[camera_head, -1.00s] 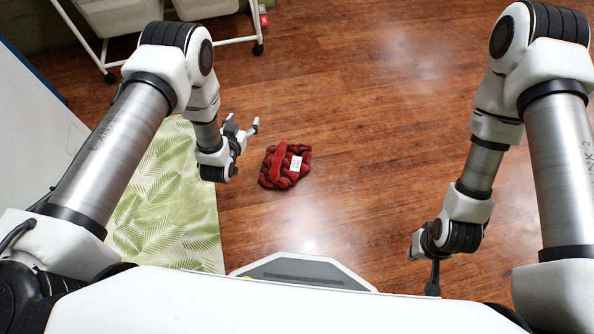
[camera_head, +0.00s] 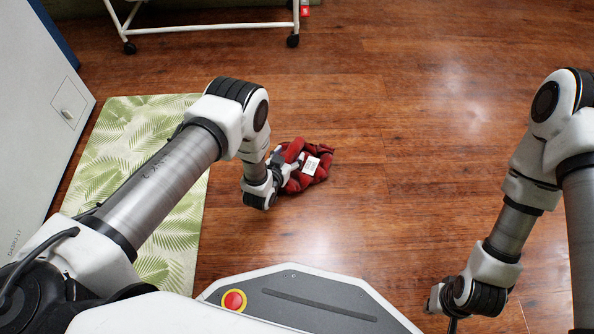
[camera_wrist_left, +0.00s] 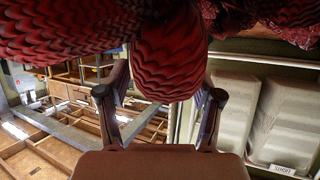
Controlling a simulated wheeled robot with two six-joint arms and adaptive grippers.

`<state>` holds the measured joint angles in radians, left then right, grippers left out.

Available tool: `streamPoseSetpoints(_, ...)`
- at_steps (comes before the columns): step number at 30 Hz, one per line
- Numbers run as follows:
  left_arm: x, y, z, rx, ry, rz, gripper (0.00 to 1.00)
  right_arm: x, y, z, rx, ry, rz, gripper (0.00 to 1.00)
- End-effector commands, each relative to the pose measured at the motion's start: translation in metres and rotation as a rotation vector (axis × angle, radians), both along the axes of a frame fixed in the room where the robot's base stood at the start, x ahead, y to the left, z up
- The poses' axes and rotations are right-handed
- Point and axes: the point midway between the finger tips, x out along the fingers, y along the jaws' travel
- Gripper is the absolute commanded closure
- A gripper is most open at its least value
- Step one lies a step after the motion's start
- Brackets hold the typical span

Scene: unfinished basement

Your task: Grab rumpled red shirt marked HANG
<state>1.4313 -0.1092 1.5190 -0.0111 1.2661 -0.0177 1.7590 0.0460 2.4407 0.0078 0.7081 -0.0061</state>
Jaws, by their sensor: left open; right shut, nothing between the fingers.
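The rumpled red shirt (camera_head: 318,173) lies in a heap on the wooden floor, with a white tag (camera_head: 311,165) on top; the tag's lettering is too small to read. My left gripper (camera_head: 284,166) is at the shirt's left side, its fingers over or against the cloth. In the left wrist view, the shirt (camera_wrist_left: 70,32) fills the top, and a rounded fold hangs between the two spread fingers of the left gripper (camera_wrist_left: 160,95). The fingers are open, not closed on it. My right gripper (camera_head: 452,322) is shut and empty, low at the right, far from the shirt.
A green leaf-patterned mat (camera_head: 175,235) lies left of the shirt. A white cabinet (camera_head: 45,120) stands at the far left, and a white wheeled rack (camera_head: 210,28) at the back. The floor right of the shirt is clear.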

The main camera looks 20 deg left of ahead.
Motion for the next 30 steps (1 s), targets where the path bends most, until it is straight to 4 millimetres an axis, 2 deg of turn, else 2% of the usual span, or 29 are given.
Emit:
streamPoseSetpoints(1,0.007,-0.001,-0.01,-0.001,-0.001,-0.001,0.34,0.002,0.0,-0.014,-0.001,-0.005,0.003,1.0)
streamPoseSetpoints(2,0.011,-0.002,-0.011,-0.001,-0.001,-0.001,0.34,0.003,0.0,-0.015,-0.001,-0.008,0.005,1.0)
streamPoseSetpoints(9,0.015,-0.002,-0.007,0.0,0.001,0.0,0.34,0.005,0.0,-0.013,-0.003,-0.013,0.007,1.0)
streamPoseSetpoints(10,0.015,-0.002,-0.007,0.0,0.001,0.0,0.38,0.005,0.0,-0.013,-0.003,-0.013,0.007,1.0)
streamPoseSetpoints(14,0.015,-0.002,-0.007,0.0,0.002,0.0,0.84,0.005,0.0,-0.013,-0.003,-0.013,0.007,1.0)
streamPoseSetpoints(15,0.015,-0.002,-0.007,0.0,0.002,0.0,0.98,0.005,0.0,-0.013,-0.002,-0.013,0.007,1.0)
streamPoseSetpoints(26,0.015,-0.002,-0.005,0.0,0.001,0.0,1.0,0.004,0.0,-0.012,-0.002,-0.012,0.007,1.0)
streamPoseSetpoints(30,0.015,-0.002,0.004,0.0,0.001,0.0,1.0,0.002,0.0,-0.004,-0.001,-0.007,0.004,1.0)
